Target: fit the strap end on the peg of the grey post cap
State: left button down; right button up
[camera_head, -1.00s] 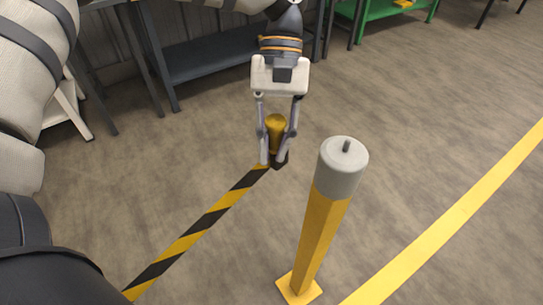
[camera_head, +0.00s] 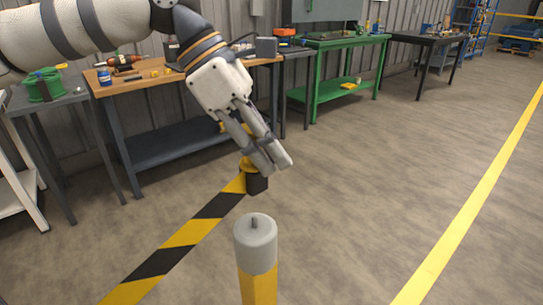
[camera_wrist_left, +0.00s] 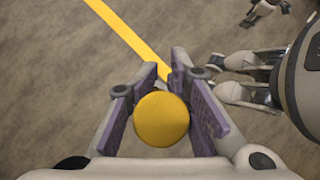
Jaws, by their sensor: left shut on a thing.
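In the head view my left gripper (camera_head: 264,168) is shut on the strap end (camera_head: 257,184), a black block with a yellow top at the end of a black-and-yellow strap (camera_head: 190,233). In the left wrist view the strap end's round yellow top (camera_wrist_left: 162,119) sits between the finger pads of my left gripper (camera_wrist_left: 170,95). The grey post cap (camera_head: 255,242) tops a yellow post (camera_head: 258,287). Its small dark peg (camera_head: 254,221) stands up from the cap's top. The strap end appears above the cap in the picture, apart from it.
A wooden-topped workbench (camera_head: 150,84) with tools stands at the back left. A green bench (camera_head: 335,90) and a dark table (camera_head: 427,38) stand farther back. A yellow floor line (camera_head: 470,210) runs along the right. The floor right of the post is clear.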

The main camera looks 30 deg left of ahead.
aim_at(262, 189)
pick_arm(q)
jog(key=shift+a+f, duration=0.1)
jog(key=shift+f, duration=3.5)
jog(key=shift+a+f, duration=0.1)
jog(key=shift+f, duration=0.4)
jog(key=c, duration=1.3)
grip_release()
jog(key=shift+c, duration=0.2)
jog(key=v, duration=1.2)
